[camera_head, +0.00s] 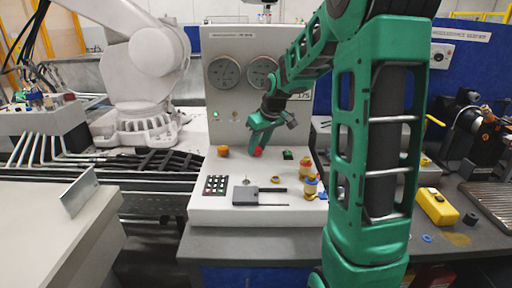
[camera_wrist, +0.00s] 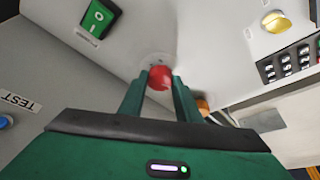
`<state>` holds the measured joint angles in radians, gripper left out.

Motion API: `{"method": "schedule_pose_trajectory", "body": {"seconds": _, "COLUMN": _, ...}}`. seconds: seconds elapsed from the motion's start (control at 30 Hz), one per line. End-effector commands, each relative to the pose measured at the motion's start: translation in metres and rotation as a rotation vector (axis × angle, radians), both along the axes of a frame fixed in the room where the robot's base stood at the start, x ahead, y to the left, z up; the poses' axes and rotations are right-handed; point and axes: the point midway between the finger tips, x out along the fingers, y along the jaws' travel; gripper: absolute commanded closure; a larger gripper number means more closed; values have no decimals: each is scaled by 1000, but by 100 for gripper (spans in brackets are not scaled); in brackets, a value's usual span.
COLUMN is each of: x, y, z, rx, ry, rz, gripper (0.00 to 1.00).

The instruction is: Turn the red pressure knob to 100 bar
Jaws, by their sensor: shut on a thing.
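The red knob (camera_wrist: 160,78) sits on the pale panel in the wrist view, between the tips of my gripper (camera_wrist: 160,90). My two green fingers are shut on it from its two sides. In the head view the red knob (camera_head: 257,151) shows as a small red spot just below my gripper (camera_head: 256,146). Two round gauges stand above it on the upright panel: the left gauge (camera_head: 224,72) and the right gauge (camera_head: 262,71), which my arm partly covers. Their readings are too small to tell. The knob's scale is not legible.
A green switch (camera_wrist: 97,17) and a keypad (camera_wrist: 290,64) are on the panel near my fingers. An orange knob (camera_head: 223,151) lies left of my gripper. Stacked yellow parts (camera_head: 309,184) stand at right. A white robot arm (camera_head: 150,60) stands at far left.

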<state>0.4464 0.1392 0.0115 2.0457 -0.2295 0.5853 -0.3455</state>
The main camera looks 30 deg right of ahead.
Motion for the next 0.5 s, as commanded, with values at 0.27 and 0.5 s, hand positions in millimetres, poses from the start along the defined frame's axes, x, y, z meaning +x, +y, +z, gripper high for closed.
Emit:
{"method": "schedule_pose_trajectory", "body": {"seconds": 0.27, "x": 0, "y": 2, "z": 0, "rx": -1, "ry": 1, "rz": -56, "gripper": 92}}
{"method": "schedule_pose_trajectory", "body": {"seconds": 0.5, "x": 0, "y": 4, "z": 0, "rx": -1, "ry": 1, "rz": -212, "gripper": 92}}
